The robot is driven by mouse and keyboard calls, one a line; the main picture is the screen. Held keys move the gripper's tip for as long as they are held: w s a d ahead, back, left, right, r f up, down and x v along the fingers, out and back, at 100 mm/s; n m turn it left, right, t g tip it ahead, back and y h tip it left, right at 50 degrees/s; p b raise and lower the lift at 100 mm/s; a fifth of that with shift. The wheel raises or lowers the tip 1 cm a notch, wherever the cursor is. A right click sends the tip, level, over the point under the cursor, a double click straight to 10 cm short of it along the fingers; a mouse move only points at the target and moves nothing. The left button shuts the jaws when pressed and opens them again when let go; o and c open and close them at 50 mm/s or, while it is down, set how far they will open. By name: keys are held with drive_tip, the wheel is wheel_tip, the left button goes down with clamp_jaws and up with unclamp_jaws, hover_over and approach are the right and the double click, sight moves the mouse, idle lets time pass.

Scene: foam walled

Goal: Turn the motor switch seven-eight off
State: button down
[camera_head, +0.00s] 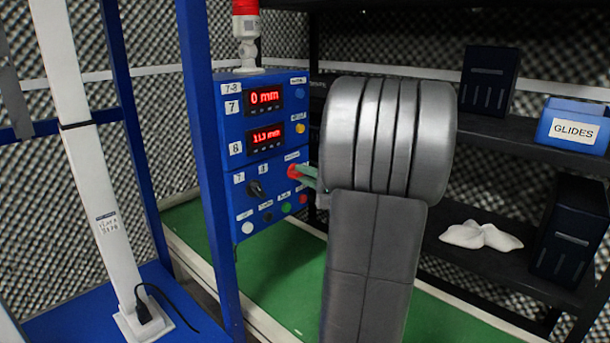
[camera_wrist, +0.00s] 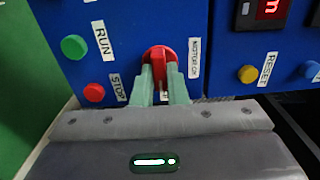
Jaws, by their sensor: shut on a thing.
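The blue control panel (camera_head: 240,175) carries a "7-8" label at its upper left and red number displays. The red rotary switch (camera_wrist: 160,54) sits on it beside a label that seems to read "MOTOR ON"; it also shows in the head view (camera_head: 292,171). My gripper (camera_wrist: 158,82) is shut on the switch's red handle, one green finger on each side. In the wrist view the handle points down the picture between the fingers. Another label below it is mostly hidden by the fingers. In the head view my arm stands right of the panel, its green fingers (camera_head: 306,176) reaching left.
A green RUN button (camera_wrist: 74,47) and a red STOP button (camera_wrist: 94,92) are close to the fingers. A yellow RESET button (camera_wrist: 247,74) lies to the right. A black knob (camera_head: 257,190) is on the panel. Dark shelves hold a blue GLIDES bin (camera_head: 573,126). A blue post (camera_head: 207,150) stands left.

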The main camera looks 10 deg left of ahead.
drive_tip(key=c, duration=1.4)
unclamp_jaws()
drive_tip(key=shift+c, duration=0.2)
drive_tip(key=p+v, duration=0.2)
drive_tip(key=v, duration=1.2)
drive_tip(key=shift+w+a, duration=0.1)
drive_tip(key=b+x, duration=0.2)
drive_tip(key=x, duration=1.1)
drive_tip(key=shift+w+a, duration=0.2)
drive_tip(key=shift+a, duration=0.1)
